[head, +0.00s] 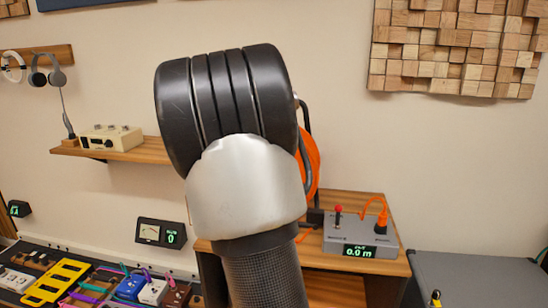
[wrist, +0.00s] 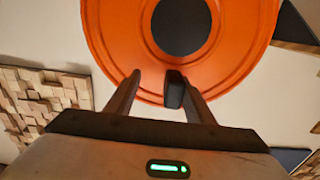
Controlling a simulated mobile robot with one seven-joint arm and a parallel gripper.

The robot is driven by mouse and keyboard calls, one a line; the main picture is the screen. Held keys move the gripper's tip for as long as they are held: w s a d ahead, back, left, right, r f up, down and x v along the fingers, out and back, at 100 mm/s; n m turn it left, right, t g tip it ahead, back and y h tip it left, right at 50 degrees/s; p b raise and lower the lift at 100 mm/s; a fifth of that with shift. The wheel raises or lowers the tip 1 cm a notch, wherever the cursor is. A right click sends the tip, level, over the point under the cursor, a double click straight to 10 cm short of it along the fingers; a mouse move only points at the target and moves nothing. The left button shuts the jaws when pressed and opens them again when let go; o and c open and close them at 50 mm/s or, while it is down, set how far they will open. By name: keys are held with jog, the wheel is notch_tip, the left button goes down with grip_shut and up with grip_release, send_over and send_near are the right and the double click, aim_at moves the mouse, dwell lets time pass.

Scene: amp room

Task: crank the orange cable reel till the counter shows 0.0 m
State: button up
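The orange cable reel (head: 312,160) is mostly hidden behind my arm in the head view. In the wrist view its orange disc (wrist: 115,40), with a dark round hub (wrist: 181,26), fills the upper middle. The counter (head: 356,252) on the grey box reads 0.0 m in green. My gripper (wrist: 160,76) is in front of the reel's lower part, fingers apart. A dark crank handle (wrist: 174,90) stands between the fingers, close to the right one, with a gap to the left one. Whether it touches the right finger I cannot tell. My gripper is hidden in the head view.
The grey box (head: 338,232) has a red-tipped lever (head: 338,212) and an orange cable (head: 375,204), and stands on a wooden shelf (head: 395,266). A meter (head: 161,233) and several pedals are at lower left. A wooden wall panel (head: 455,45) hangs at upper right.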

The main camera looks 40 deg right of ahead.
jog(key=shift+s+d, duration=0.1)
jog(key=shift+s, duration=0.1)
jog(key=v, duration=0.9)
jog(key=shift+p, duration=0.4)
jog(key=shift+w, duration=0.2)
